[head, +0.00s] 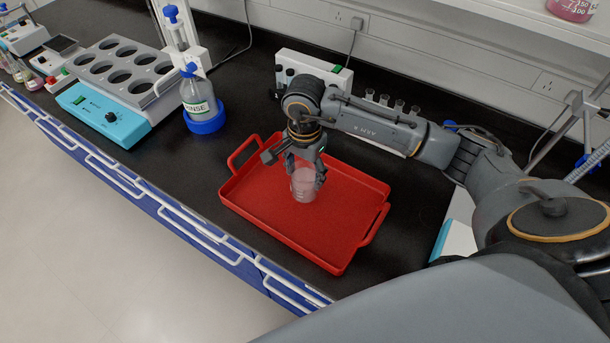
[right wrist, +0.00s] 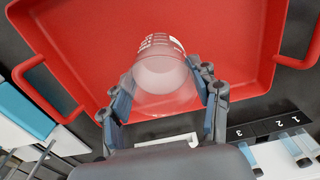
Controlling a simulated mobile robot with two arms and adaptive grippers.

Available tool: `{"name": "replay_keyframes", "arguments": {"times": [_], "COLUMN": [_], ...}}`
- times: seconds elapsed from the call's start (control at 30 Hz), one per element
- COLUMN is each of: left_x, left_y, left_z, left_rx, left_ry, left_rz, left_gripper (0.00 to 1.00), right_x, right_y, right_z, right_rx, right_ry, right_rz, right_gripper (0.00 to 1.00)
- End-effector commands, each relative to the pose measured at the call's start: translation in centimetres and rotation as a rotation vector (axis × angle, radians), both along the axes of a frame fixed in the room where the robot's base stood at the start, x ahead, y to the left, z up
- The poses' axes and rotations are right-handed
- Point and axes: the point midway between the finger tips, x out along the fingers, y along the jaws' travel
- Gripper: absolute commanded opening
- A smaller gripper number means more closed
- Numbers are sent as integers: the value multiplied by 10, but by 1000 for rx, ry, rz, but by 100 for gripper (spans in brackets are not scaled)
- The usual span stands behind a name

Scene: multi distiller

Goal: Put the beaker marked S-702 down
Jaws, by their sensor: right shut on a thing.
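A clear beaker (head: 303,186) with pale contents is held at the red tray (head: 262,221) in the head view. My right gripper (head: 304,170) is shut on it from above and behind. In the right wrist view the beaker (right wrist: 160,75) sits between the two fingers of my right gripper (right wrist: 165,95), with white print on its wall. The print is too small to read. The red tray (right wrist: 70,30) fills the background there. I cannot tell whether the beaker's base touches the tray floor. My left gripper is not in view.
A grey multi-hole block on a blue heater (head: 107,115) stands further left. A numbered tube rack (right wrist: 265,128) lies beyond the tray. The tray floor around the beaker is clear.

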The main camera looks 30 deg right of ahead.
Motion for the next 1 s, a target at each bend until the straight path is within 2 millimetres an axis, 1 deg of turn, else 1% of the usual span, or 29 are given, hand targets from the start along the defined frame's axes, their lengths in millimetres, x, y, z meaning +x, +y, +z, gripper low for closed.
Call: {"name": "replay_keyframes", "arguments": {"times": [0.03, 0.17, 0.27, 0.47, 0.63, 0.67, 0.7, 0.73, 0.77, 1.0], "left_x": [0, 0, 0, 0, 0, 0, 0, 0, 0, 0], "left_y": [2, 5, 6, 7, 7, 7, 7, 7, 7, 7], "left_z": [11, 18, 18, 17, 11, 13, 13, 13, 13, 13], "left_rx": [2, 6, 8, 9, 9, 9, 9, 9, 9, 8], "left_ry": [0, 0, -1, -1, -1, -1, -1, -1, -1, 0], "left_rz": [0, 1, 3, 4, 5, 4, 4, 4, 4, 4], "left_gripper": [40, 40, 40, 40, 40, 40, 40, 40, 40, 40], "right_x": [-3, -3, -2, -2, -1, -2, -2, -2, -2, -2], "right_y": [1, 1, 0, 0, 0, 0, 0, 0, 0, 0], "right_z": [-3, -19, -24, -25, -29, -28, -27, -27, -27, -27], "right_rx": [1, 1, 1, 0, 0, 0, 1, 1, 1, 0], "right_ry": [9, 6, 3, 1, 1, 2, 3, 3, 3, 4], "right_rz": [1, 1, 1, 1, 1, 1, 1, 1, 1, 1], "right_gripper": [12, 12, 12, 12, 12, 68, 76, 82, 85, 85]}}
